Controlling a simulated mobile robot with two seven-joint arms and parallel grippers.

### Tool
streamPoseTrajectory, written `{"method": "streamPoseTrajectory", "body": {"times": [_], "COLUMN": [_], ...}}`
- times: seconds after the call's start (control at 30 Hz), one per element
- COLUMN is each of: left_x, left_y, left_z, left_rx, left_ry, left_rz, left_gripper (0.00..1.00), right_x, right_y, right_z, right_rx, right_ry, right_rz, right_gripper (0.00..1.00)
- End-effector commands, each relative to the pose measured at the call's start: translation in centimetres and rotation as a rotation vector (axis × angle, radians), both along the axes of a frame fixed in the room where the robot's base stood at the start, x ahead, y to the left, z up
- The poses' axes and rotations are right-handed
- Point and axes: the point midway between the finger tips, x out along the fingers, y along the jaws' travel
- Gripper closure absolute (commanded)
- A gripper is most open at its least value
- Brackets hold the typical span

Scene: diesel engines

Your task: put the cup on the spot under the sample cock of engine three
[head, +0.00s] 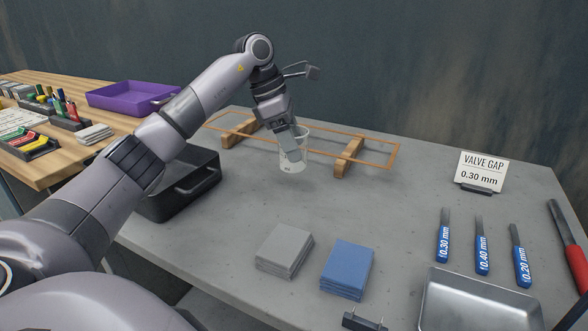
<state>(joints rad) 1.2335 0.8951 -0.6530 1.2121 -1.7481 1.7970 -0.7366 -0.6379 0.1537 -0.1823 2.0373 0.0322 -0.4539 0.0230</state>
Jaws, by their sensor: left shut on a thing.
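A clear cup (293,158) shows at the middle of the grey bench, in front of a copper-coloured frame on wooden blocks. My left gripper (292,148) reaches down from above and is shut on the cup at its rim. The cup looks upright. I cannot tell whether its base touches the bench. My right gripper is out of view. No engine, sample cock or marked spot shows in this view.
The copper-coloured frame (376,162) on wooden blocks (348,157) lies behind the cup. Grey cloths (285,249), blue cloths (347,268), a metal tray (428,296), blue-handled gauges (482,252) and a VALVE GAP sign (480,171) occupy the front and right. A black tray (181,207) stands left.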

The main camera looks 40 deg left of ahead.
Motion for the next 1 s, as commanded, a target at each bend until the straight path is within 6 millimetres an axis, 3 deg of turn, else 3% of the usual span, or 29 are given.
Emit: {"method": "streamPoseTrajectory", "body": {"times": [0.5,0.87,0.9,0.97,1.0], "left_x": [0.0,0.0,0.0,0.0,0.0], "left_y": [0.0,0.0,0.0,0.0,0.0], "left_z": [-5.5,-5.9,-5.9,-5.8,-5.8], "left_rx": [0.000,0.001,0.001,0.001,0.001], "left_ry": [0.000,-0.002,-0.002,-0.002,-0.002], "left_rz": [-0.001,0.000,0.000,0.000,0.000], "left_gripper": [0.62,0.62,0.25,0.06,0.06], "right_x": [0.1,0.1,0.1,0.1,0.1], "right_y": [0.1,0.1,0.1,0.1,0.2], "right_z": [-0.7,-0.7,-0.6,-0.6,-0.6], "right_rx": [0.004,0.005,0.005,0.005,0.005], "right_ry": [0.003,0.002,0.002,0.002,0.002], "right_rz": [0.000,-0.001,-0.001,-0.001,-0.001], "right_gripper": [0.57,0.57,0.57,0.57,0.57]}}
